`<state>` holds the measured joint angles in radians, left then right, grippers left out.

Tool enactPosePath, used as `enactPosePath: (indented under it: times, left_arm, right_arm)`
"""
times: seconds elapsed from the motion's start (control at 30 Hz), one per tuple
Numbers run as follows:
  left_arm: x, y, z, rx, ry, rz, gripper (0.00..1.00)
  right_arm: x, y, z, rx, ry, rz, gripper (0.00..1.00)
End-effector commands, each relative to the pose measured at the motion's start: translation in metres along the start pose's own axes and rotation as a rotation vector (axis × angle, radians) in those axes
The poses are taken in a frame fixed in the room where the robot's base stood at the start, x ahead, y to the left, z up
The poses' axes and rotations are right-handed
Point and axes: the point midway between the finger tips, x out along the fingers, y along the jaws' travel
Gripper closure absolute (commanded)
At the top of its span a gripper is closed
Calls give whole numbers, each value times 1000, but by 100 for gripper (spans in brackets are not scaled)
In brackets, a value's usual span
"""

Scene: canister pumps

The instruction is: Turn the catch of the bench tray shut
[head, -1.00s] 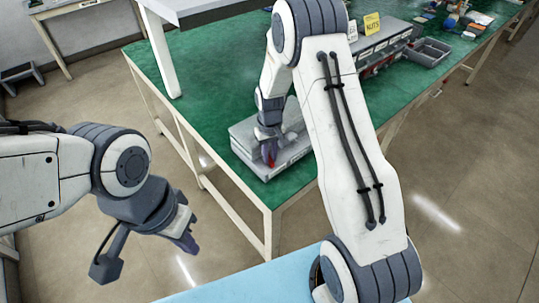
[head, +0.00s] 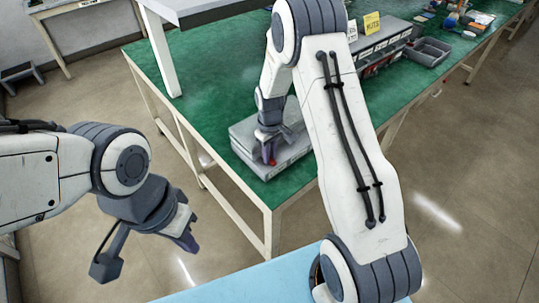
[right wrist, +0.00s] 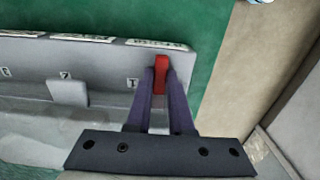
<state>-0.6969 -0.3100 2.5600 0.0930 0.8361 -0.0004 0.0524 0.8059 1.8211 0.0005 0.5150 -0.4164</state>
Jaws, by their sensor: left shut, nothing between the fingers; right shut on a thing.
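The bench tray (head: 290,158) is a long, low grey box near the left corner of the green bench. Its red catch (right wrist: 161,64) stands at one end of its labelled side in the right wrist view. In that view my right gripper (right wrist: 161,82) has its two purple fingers closed on either side of the catch. In the head view my right gripper (head: 269,153) reaches down to the tray, and only a little red shows by the fingers. My left gripper (head: 189,243) is shut and empty, out over the floor, away from the bench.
The green bench top (head: 200,70) is mostly clear around the tray. Further along it stand a grey open bin (head: 428,52) and a yellow label card (head: 372,24). A pale blue surface (head: 240,285) lies at the front. My right arm hides part of the bench.

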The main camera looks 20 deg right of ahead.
Motion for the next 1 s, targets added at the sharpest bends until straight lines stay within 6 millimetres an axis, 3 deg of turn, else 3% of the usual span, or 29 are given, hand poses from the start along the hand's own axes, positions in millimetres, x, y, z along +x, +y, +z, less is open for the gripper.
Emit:
enactPosePath:
  times: [0.1,0.13,0.17,0.57,1.0]
  left_arm:
    - [0,0,0,0,0,0,100]
    - [0,0,0,0,0,0,100]
    - [0,0,0,0,0,0,100]
    - [1,0,0,0,0,0,100]
    - [10,-1,0,0,0,0,100]
  right_arm:
    - [-1,0,-1,-3,2,2,100]
    - [-1,0,-1,-3,2,2,76]
    - [-1,0,-1,-3,2,2,68]
    - [-7,0,-1,-1,4,2,68]
    - [-85,0,-1,-2,5,3,68]
